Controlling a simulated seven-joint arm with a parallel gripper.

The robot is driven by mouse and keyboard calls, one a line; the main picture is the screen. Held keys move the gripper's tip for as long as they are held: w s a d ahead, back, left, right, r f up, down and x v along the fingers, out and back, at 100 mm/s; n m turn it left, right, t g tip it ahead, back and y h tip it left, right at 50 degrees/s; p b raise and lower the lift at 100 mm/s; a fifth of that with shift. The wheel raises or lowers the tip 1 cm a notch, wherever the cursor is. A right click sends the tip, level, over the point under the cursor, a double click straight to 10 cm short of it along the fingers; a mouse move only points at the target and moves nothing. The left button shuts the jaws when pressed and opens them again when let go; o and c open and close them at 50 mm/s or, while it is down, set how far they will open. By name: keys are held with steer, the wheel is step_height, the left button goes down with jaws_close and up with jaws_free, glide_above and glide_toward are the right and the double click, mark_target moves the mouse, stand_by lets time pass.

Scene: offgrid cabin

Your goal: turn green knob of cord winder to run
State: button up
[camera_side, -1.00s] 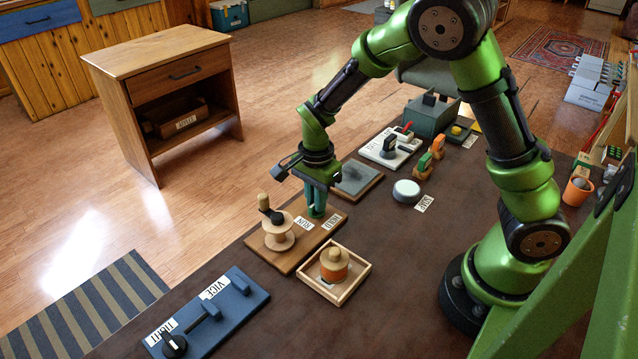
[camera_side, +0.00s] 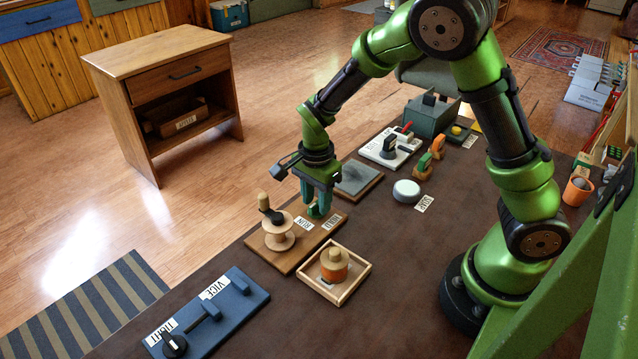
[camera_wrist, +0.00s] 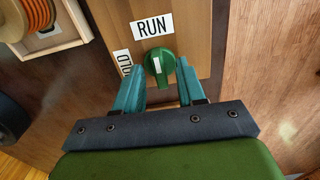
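The cord winder (camera_side: 283,262) is a wooden board with a pale spool and a black crank at its left end. Its green knob (camera_wrist: 160,66) shows in the wrist view below the RUN label (camera_wrist: 152,26), with the HOLD label (camera_wrist: 123,61) to its left. The knob's white mark lies roughly up and down, its upper end towards RUN. My gripper (camera_wrist: 160,72) is open, with one teal finger on each side of the knob and gaps visible between. In the side view my gripper (camera_side: 317,208) is over the board's right end, where the fingers partly hide the knob.
A wooden tray (camera_side: 352,289) with an orange spool stands in front of the winder. A blue vice board (camera_side: 240,302) lies at left. A dark pad (camera_side: 358,179) and a white round soap (camera_side: 406,191) are to the right.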

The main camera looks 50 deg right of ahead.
mark_target(316, 202)
step_height(316, 202, up, 17)
stand_by(0.4)
steer(key=s+r+n+t+y, duration=0.1)
steer(key=s+r+n+t, duration=0.1)
steer(key=s+n, duration=0.5)
steer(key=s+r+n+t+y, duration=0.1)
steer(key=s+r+n+t, duration=0.1)
steer(key=s+n+t, duration=0.3)
steer(key=shift+s+a+r+n, duration=0.15)
steer(key=shift+s+r+n, duration=0.2)
steer(key=shift+s+n, duration=0.8)
